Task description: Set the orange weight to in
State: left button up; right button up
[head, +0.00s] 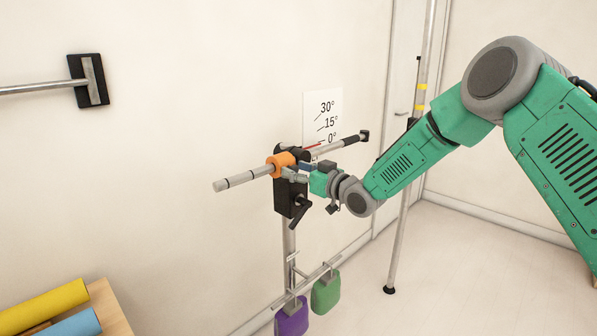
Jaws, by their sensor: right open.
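The orange weight (278,163) is a collar around a silver rod (238,181), close to the black clamp block (286,200) on the stand. The rod sticks out to the left past the weight, tilts slightly down at that end, and has dark ring marks. My right gripper (293,175) is open, with its fingers at the right side of the weight, in front of the block. I cannot tell whether they touch the weight. The gripper hides part of the block and rod. My left gripper is not in view.
A white angle card (322,112) stands behind the block; a black lever (300,212) juts out below. A purple weight (291,318) and green weight (326,292) hang low. A floor pole (402,220) stands behind my right arm. Yellow (45,305) and blue rolls (72,325) lie lower left.

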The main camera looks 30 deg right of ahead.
jog(key=shift+s+a+r, duration=0.1)
jog(key=shift+a, duration=0.25)
jog(key=shift+s+d, duration=0.15)
jog(key=shift+s, duration=0.2)
jog(key=shift+v, duration=5.5)
jog(key=s+a+f+m+g+h+b, duration=0.1)
jog(key=s+a+f+g+b, duration=0.2)
jog(key=f, duration=0.6)
jog(key=s+a+f+g+h, duration=0.1)
jog(key=s+a+f+g, duration=0.1)
jog(key=s+f, duration=0.5)
jog(key=s+a+f+m+g+h+b, duration=0.1)
jog(key=s+a+f+g+b, duration=0.15)
jog(key=f, duration=0.85)
pick_arm(q)
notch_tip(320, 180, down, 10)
jog(key=b, duration=0.4)
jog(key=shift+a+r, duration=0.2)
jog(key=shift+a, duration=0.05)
pick_arm(e)
jog(key=s+f+g+h, duration=0.1)
jog(key=s+f+g, duration=0.3)
jog(key=s+f, duration=0.5)
jog(key=s+a+f+m+g+h, duration=0.1)
jog(key=s+f+g, duration=0.4)
jog(key=s, duration=1.5)
notch_tip(320, 180, down, 4)
jog(key=shift+r+h, duration=0.1)
jog(key=shift+h, duration=0.5)
